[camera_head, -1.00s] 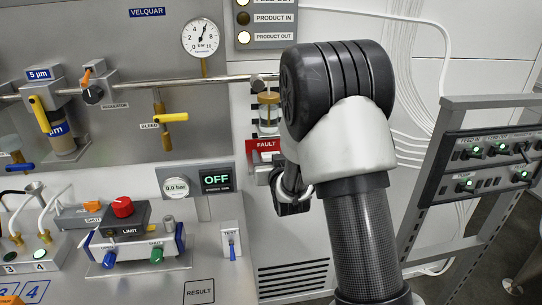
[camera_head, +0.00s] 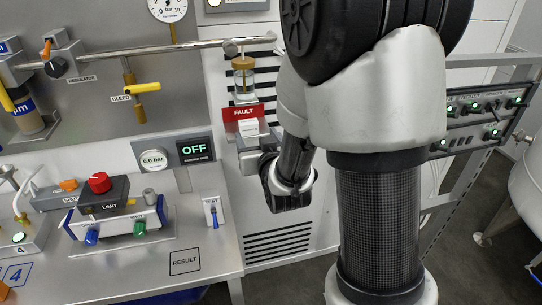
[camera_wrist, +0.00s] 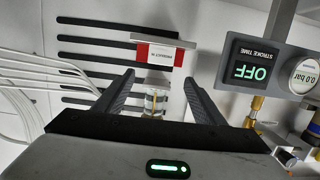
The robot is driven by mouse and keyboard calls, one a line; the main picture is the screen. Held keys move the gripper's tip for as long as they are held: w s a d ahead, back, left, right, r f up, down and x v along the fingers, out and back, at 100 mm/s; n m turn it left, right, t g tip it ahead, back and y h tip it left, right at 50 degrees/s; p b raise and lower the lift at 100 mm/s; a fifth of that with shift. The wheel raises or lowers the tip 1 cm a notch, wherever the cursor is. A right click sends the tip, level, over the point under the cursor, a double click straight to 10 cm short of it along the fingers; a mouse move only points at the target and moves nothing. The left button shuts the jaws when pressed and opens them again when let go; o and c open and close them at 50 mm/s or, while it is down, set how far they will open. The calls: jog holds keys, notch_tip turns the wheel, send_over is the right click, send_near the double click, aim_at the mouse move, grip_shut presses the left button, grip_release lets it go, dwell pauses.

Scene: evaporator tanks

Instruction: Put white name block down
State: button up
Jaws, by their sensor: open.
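The white name block (camera_head: 249,127) stands at the red FAULT sign (camera_head: 243,111) on the wall, left of my arm. In the wrist view the white block (camera_wrist: 160,55) has a small dark label, too small to read, and red shows around it. My gripper (camera_wrist: 158,78) is open, with nothing between its fingers. The block lies ahead of the fingertips and looks apart from them. In the head view my wrist hangs just below and right of the block, and the fingertips are hard to make out.
A clear jar with a brass cap (camera_head: 243,78) is above the FAULT sign, under a metal pipe (camera_head: 160,54). The OFF display (camera_head: 196,149) is left of the sign. A vent grille (camera_head: 278,242) is below. The bench by RESULT (camera_head: 185,262) is bare.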

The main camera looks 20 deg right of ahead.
jog(key=s+r+g, duration=0.3)
jog(key=s, duration=0.7)
jog(key=s+r+g+p, duration=0.15)
jog(key=s+g, duration=0.25)
jog(key=s, duration=0.5)
jog(key=s+r+g+b, duration=0.1)
jog(key=s+r+g, duration=0.25)
jog(key=s, duration=0.65)
notch_tip(320, 180, up, 11)
jog(key=p, duration=1.1)
jog(key=shift+d, duration=0.15)
